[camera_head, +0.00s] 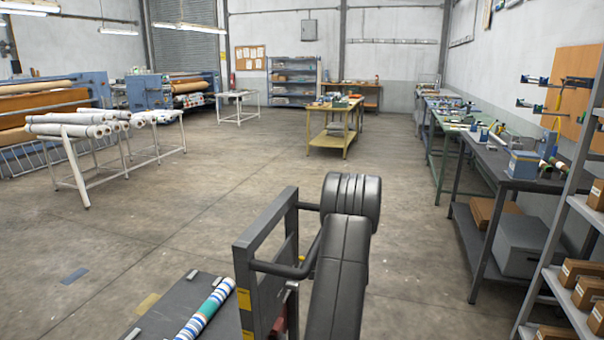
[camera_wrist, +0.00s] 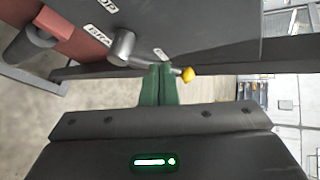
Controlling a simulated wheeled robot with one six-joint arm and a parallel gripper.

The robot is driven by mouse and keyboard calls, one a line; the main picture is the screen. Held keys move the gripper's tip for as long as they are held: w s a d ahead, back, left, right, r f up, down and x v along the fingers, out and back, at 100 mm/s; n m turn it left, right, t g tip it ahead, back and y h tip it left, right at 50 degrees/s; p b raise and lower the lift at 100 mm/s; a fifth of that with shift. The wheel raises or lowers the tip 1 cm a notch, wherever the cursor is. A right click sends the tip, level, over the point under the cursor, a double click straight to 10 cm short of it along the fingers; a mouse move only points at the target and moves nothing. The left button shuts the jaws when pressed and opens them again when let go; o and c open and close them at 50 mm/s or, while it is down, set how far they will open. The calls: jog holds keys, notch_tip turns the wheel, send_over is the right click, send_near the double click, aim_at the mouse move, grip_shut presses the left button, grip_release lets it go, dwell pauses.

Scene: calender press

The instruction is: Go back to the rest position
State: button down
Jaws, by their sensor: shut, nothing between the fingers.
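My gripper (camera_wrist: 160,72) shows in the wrist view as two green fingers pressed together, with nothing between them. Just past the fingertips is a lever with a round grey hub (camera_wrist: 121,46) and a yellow knob (camera_wrist: 188,74). The lever is mounted on a dark panel (camera_wrist: 215,30) with partly hidden lettering that starts "BRA". The fingertips look very close to the lever rod; I cannot tell whether they touch it. In the head view, my black arm reaches forward at the bottom middle, and my gripper is hidden.
A dark grey frame (camera_head: 246,285) with yellow marks stands close left of my arm. A striped roll (camera_head: 207,309) lies beside it on a dark surface. Workbenches (camera_head: 500,165) and shelves (camera_head: 575,312) line the right. A rack of white rolls (camera_head: 75,130) stands left. The middle floor is clear.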

jog(key=shift+s+a+f+n+t+b, duration=0.15)
jog(key=shift+s+n+t+b, duration=0.35)
jog(key=shift+b, duration=0.3)
jog(key=shift+s+a+r+n+t+b, duration=0.15)
jog(key=shift+s+n+t+b, duration=0.35)
jog(key=shift+b, duration=0.3)
jog(key=shift+f, duration=0.1)
